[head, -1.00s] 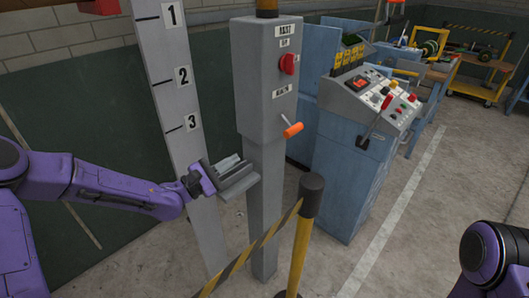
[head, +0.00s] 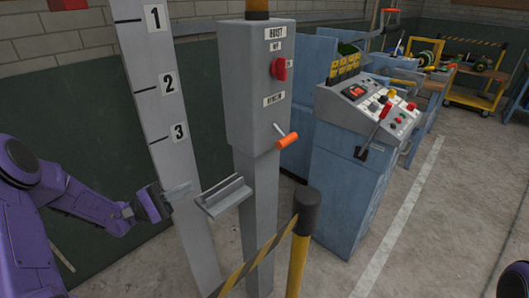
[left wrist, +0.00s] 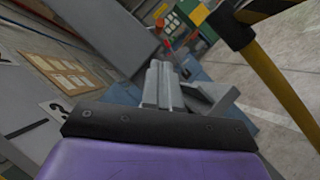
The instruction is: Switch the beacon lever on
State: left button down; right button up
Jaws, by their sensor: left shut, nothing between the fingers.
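A grey post-mounted box (head: 252,105) carries a lever with an orange handle (head: 287,141) on its lower right side, sticking out to the right. The lower label beside it is hard to read. A red knob (head: 279,68) sits higher on the box, under a "HOIST UP" label, and an amber part (head: 257,5) tops it. My left gripper (head: 178,190) is shut and empty, left of and below the lever, apart from it. In the left wrist view its closed fingers (left wrist: 160,85) point toward a grey ledge. My right gripper is out of view.
A grey ledge (head: 222,197) juts from the post beside my left gripper. A numbered grey upright (head: 165,130) stands behind. A yellow barrier post (head: 298,260) with striped tape stands in front.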

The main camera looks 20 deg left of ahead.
pick_arm(q)
jog(key=p, duration=0.6)
send_near(281, 133)
jog(key=d, duration=0.5)
jog(key=shift+s+r, duration=0.1)
jog(key=shift+r, duration=0.05)
jog(key=shift+a, duration=0.1)
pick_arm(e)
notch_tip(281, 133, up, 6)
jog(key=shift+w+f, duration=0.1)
pick_arm(q)
jog(key=shift+s+n+t+b, duration=0.1)
jog(key=shift+n+t+b, duration=0.2)
jog(key=shift+n, duration=0.1)
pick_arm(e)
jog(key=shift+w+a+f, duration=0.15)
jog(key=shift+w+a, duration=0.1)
